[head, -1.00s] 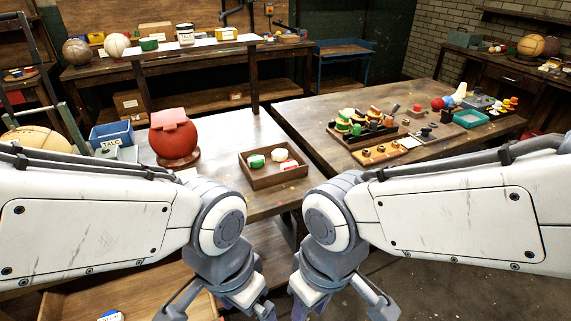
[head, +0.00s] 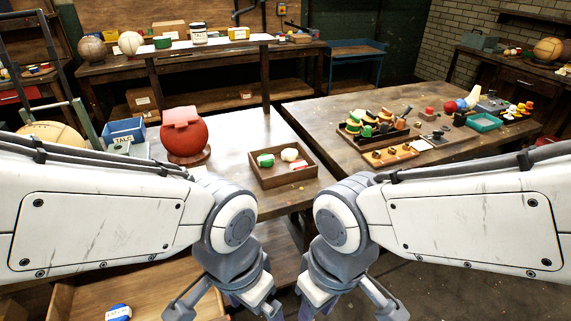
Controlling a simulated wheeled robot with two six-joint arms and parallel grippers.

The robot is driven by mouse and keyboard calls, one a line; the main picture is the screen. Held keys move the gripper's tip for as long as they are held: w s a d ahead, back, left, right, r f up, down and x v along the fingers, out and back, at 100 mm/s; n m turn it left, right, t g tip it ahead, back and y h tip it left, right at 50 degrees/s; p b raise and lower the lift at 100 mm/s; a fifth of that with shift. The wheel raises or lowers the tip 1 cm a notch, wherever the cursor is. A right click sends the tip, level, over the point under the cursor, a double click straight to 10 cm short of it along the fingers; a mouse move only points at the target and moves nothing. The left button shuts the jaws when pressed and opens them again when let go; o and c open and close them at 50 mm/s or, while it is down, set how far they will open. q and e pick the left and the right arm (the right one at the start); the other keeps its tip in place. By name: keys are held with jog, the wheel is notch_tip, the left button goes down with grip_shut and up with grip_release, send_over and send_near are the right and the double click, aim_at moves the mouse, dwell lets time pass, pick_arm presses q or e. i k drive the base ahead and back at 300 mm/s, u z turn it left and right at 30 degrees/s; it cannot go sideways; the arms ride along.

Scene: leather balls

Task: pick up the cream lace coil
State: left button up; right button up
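The cream lace coil (head: 289,154) is a small pale roll in a shallow wooden tray (head: 284,181) on the pale bench top, beside a green coil (head: 265,160) and a red-and-white piece (head: 298,165). My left gripper (head: 225,303) and my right gripper (head: 347,303) hang low at the bottom edge, in front of and below the tray. Both are apart from the coil. Their fingertips are cut off by the frame, so I cannot tell their opening.
A red ball (head: 184,140) on a stand and a blue talc box (head: 125,131) are left of the tray. A darker table (head: 340,120) at right holds several small parts. An open wooden drawer or box (head: 75,297) with a blue-and-white item (head: 118,312) is low left.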

aim_at(287, 155)
jog(key=z, duration=1.65)
jog(key=i, duration=1.9)
jog(key=u, duration=2.85)
jog(key=i, duration=0.5)
jog(key=u, duration=0.05)
